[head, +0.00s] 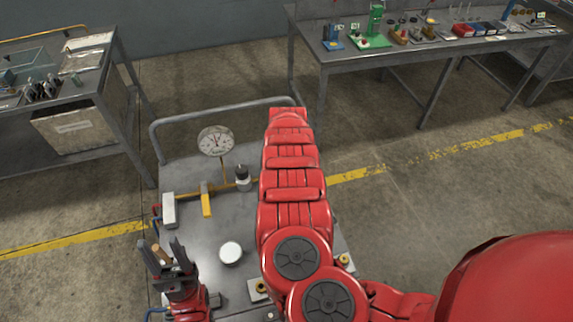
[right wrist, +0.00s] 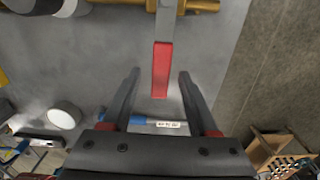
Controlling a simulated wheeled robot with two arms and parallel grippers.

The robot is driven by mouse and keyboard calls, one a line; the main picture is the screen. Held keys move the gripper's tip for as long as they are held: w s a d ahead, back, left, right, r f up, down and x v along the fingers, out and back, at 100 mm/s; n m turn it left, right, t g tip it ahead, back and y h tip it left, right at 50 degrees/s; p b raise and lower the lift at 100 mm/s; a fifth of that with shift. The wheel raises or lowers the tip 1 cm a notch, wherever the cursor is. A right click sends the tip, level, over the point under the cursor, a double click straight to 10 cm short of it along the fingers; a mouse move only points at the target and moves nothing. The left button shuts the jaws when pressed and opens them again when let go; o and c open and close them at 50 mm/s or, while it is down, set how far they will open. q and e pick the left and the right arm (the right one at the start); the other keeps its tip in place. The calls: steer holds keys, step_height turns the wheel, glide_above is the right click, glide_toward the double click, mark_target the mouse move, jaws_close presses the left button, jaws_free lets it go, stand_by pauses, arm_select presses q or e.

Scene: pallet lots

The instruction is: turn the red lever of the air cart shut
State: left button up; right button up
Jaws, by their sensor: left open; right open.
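The red lever (right wrist: 161,70) shows in the right wrist view, pointing down the picture from a brass pipe (right wrist: 203,5) at the top. My right gripper (right wrist: 160,76) is open, with one finger on each side of the lever's lower end and gaps visible on both sides. In the head view my red right arm covers the lever and the right gripper. The air cart (head: 222,215) stands below, with a round gauge (head: 216,141) and a yellow lever (head: 206,199) on its top. My left gripper (head: 168,258) is open and empty at the cart's left edge.
A labelled blue and grey part (right wrist: 155,124) lies below the lever's end. A white round cap (head: 231,253) sits on the cart top. A workbench (head: 430,45) stands at the back right and another table (head: 75,97) at the left.

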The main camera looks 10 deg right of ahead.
step_height(320, 180, up, 16)
steer(key=p, duration=0.3)
steer(key=shift+r, duration=0.15)
stand_by(0.4)
